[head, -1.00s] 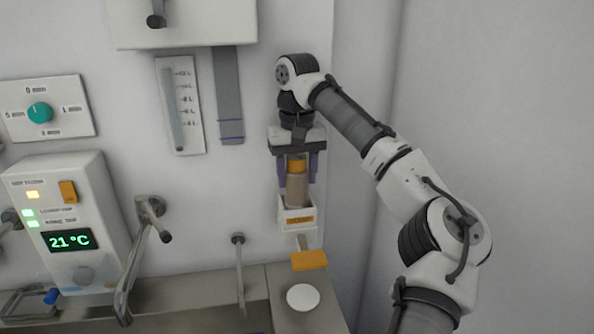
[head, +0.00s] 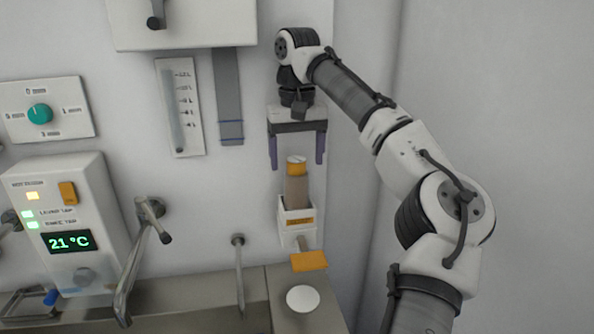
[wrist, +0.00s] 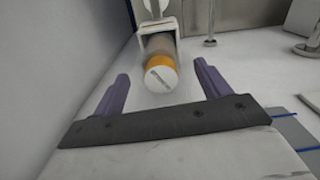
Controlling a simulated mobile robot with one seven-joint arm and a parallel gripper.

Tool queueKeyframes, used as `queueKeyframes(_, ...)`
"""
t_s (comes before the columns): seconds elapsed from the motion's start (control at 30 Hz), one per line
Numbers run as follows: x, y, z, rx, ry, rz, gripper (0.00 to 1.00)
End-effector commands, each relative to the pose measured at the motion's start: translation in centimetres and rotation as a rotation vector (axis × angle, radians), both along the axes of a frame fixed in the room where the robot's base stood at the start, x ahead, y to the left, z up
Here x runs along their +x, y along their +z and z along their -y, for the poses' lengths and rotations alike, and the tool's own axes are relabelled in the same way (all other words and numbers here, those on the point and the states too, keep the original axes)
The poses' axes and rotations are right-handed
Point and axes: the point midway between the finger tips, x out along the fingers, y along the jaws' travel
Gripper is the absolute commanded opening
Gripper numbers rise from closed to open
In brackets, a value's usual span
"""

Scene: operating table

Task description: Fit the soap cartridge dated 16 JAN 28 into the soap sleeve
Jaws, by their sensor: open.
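The soap cartridge (head: 297,187), brownish with an orange collar and pale top, stands upright with its lower end inside the white soap sleeve (head: 298,238) on the wall. The cartridge also shows in the wrist view (wrist: 160,69), with print on its end too blurred to read. The sleeve (wrist: 157,27) has an orange label and an orange lever (head: 309,261) below it in the head view. My gripper (head: 297,166) is open and empty, above the cartridge, with its fingers apart on either side and clear of it.
A white round disc (head: 303,298) lies on the counter below the sleeve. A thin tap (head: 239,270) stands left of it. A control box (head: 70,225) reading 21 °C and a wall gauge (head: 181,106) are further left. The right wall is bare.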

Motion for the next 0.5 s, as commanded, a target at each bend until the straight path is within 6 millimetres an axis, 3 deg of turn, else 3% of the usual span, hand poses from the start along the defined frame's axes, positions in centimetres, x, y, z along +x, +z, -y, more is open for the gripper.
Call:
queueKeyframes(0.03, 0.0, 1.4, 0.0, -0.003, -0.002, 0.003, 0.76)
queueKeyframes(0.2, 0.0, 4.6, 0.0, -0.003, -0.002, 0.003, 0.76)
queueKeyframes(0.5, 0.0, 7.1, 0.0, -0.001, 0.001, 0.000, 0.76)
